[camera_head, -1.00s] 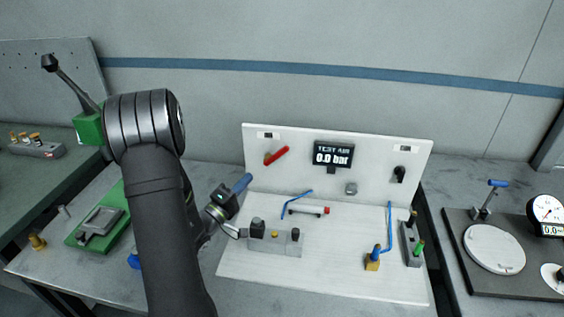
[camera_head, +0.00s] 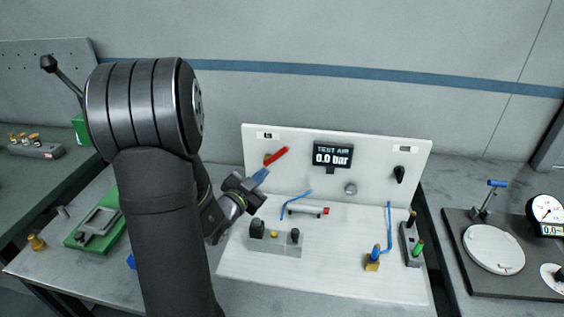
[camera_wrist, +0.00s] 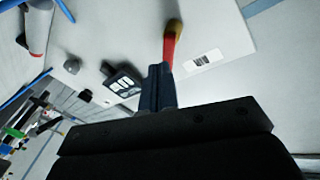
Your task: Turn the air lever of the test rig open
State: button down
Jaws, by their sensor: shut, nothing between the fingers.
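The test rig is a white board with an upright back panel (camera_head: 300,137) and a flat base. The red air lever (camera_head: 278,155) is at the panel's left side and slants up to the right. It also shows in the wrist view, with the red lever (camera_wrist: 170,45) and its brass end just beyond my fingers. My gripper (camera_head: 262,175) is shut and empty, its blue fingers just below the lever. In the wrist view my gripper (camera_wrist: 158,72) overlaps the lever's near end; I cannot tell whether they touch. The display (camera_head: 332,156) reads "TEST AIR 0.0 bar".
On the base are a grey block (camera_head: 275,240), a small cylinder with a red end (camera_head: 308,210), blue tubes and a brass fitting (camera_head: 372,263). A black knob (camera_head: 399,174) is on the panel's right. A gauge station (camera_head: 495,250) stands further right.

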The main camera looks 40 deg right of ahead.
aim_at(276, 154)
jog(key=s+r+m+y, duration=0.25)
jog(key=s+m, duration=0.45)
jog(key=m, duration=1.3)
jog(key=w+d, duration=0.6)
jog(key=d, duration=0.1)
jog(key=shift+w+y, duration=0.3)
jog(key=shift+y, duration=0.05)
